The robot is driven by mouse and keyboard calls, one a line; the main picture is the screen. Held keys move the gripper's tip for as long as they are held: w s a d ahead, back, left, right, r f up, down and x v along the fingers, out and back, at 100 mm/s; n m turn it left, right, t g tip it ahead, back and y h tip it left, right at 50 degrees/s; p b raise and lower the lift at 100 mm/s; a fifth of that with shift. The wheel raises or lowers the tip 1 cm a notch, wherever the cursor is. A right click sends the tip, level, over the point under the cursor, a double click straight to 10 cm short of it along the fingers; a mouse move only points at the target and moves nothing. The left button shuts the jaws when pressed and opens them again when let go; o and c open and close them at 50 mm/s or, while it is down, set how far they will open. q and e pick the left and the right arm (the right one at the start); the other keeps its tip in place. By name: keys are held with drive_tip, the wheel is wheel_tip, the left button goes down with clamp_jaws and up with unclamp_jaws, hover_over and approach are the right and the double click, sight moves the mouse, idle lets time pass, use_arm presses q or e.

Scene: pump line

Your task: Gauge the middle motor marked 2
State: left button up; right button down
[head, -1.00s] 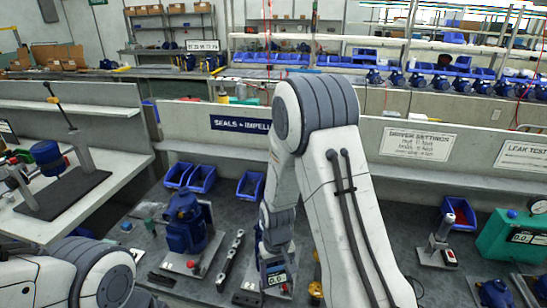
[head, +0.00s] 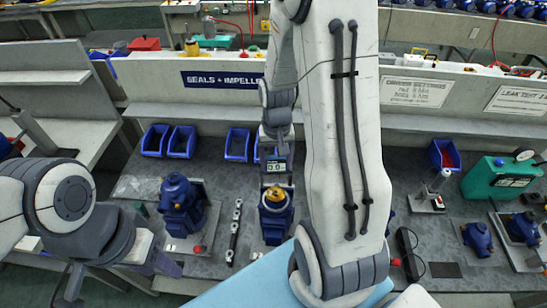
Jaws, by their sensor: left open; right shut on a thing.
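My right gripper (head: 276,146) is shut on a gauge (head: 276,166) with a small lit display that seems to read about 0.0. It holds the gauge upright just above and behind a blue motor part with a yellow top (head: 275,208) on the bench; I cannot tell whether they touch. No number mark can be read on it. Another blue motor (head: 181,205) stands to the left on a pale plate with a red button.
A dark bar with pale round spots (head: 234,232) lies between the two motors. Blue bins (head: 238,144) line the back of the bench. At right are a green tester (head: 497,180), a small stand (head: 432,190) and blue motors (head: 477,238). My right arm hides the bench's middle.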

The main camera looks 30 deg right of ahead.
wheel_tip(320, 180, down, 7)
drive_tip(key=b, duration=0.5)
drive_tip(key=shift+r, duration=0.1)
drive_tip(key=shift+f+b, duration=0.6)
drive_tip(key=shift+f, duration=0.15)
drive_tip(key=shift+s+a, duration=0.1)
drive_tip(key=shift+s, duration=0.05)
drive_tip(key=shift+f, duration=0.2)
idle(0.7)
idle(0.4)
unclamp_jaws()
